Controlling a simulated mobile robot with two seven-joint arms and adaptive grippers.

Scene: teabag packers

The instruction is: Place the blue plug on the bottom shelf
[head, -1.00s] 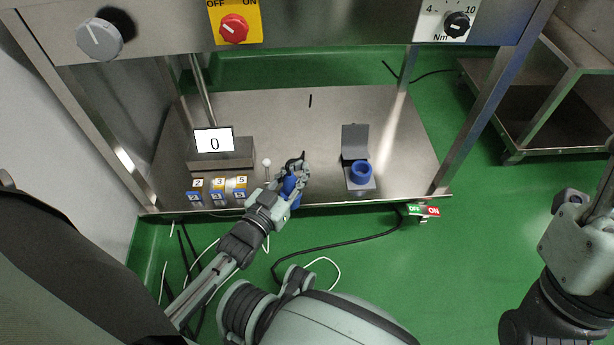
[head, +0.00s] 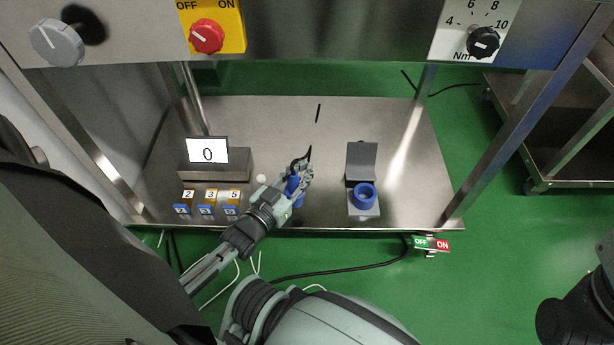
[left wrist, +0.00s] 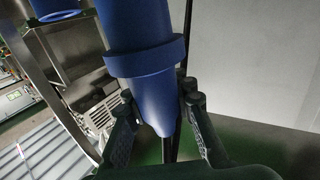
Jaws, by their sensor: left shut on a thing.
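My left gripper (head: 303,177) is shut on the blue plug (head: 293,186), over the front part of the steel bottom shelf (head: 270,120). Fingers partly hide the plug in the head view. In the left wrist view the blue plug (left wrist: 143,50) fills the top middle, with its collar and tapered end between the two fingers (left wrist: 160,125). A black cable shows by the plug. I cannot tell whether the plug touches the shelf.
A blue socket (head: 364,195) with a grey raised lid stands right of the plug. A display reading 0 (head: 208,155) and several numbered boxes (head: 207,204) stand left. A white ball-topped stick (head: 261,179) is near my gripper.

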